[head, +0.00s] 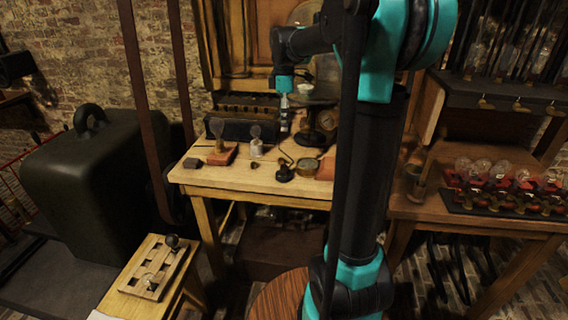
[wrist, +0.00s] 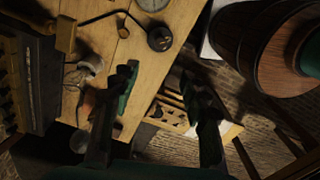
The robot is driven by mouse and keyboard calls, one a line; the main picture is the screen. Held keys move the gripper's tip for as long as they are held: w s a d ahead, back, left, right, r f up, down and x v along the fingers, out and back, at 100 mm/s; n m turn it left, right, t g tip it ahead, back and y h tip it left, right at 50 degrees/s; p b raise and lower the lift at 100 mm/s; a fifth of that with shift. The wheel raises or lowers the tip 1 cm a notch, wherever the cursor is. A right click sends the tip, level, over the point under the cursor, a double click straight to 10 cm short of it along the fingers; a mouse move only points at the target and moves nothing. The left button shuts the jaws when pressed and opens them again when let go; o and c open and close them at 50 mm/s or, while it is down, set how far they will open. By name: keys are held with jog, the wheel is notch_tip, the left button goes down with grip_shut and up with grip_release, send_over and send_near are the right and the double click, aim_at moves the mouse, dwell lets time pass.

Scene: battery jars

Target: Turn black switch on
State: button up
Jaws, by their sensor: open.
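A pale wooden slotted board (head: 137,274) lies on a small low table at the lower left of the head view. A black round knob (head: 172,242) stands at its far end, and a clear or pale knob (head: 150,281) is nearer. I take the black knob as the black switch; its on or off position cannot be told. The board also shows in the wrist view (wrist: 165,116), partly behind a finger. My gripper (head: 284,121) hangs above the workbench, apart from the board. In the wrist view its fingers (wrist: 159,76) are spread with nothing between them.
A right-hand table holds a rack of bulbs (head: 505,195).

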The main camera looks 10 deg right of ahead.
aim_at(284, 165)
notch_tip(284, 165, down, 17)
jog(key=shift+f, duration=0.15)
dwell(0.4)
grip_shut()
